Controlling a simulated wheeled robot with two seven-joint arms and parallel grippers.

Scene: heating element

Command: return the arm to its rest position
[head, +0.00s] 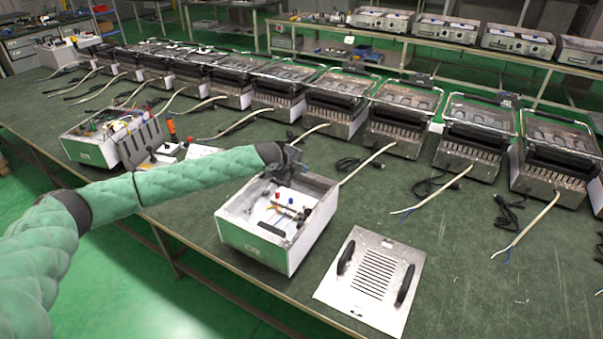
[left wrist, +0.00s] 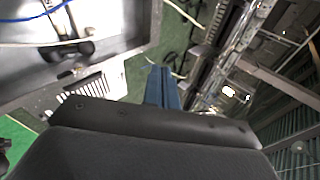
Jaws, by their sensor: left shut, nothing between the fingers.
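My left arm, in a green padded sleeve, reaches in from the left of the head view. Its dark gripper (head: 285,163) is over the back left part of an open white-sided metal box (head: 264,240). It is shut and holds nothing. Whether it touches the box cannot be told. In the left wrist view the gripper's blue-grey fingers (left wrist: 162,86) show together past the dark wrist housing. The box's metal wall (left wrist: 120,62) shows at upper left there. My right gripper is not in view.
A slotted metal plate with two black handles (head: 370,280) lies right of the box. Another open box with wires (head: 90,150) stands at left. A row of grill units (head: 400,115) with loose cables runs along the back of the green table. The front right is mostly clear.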

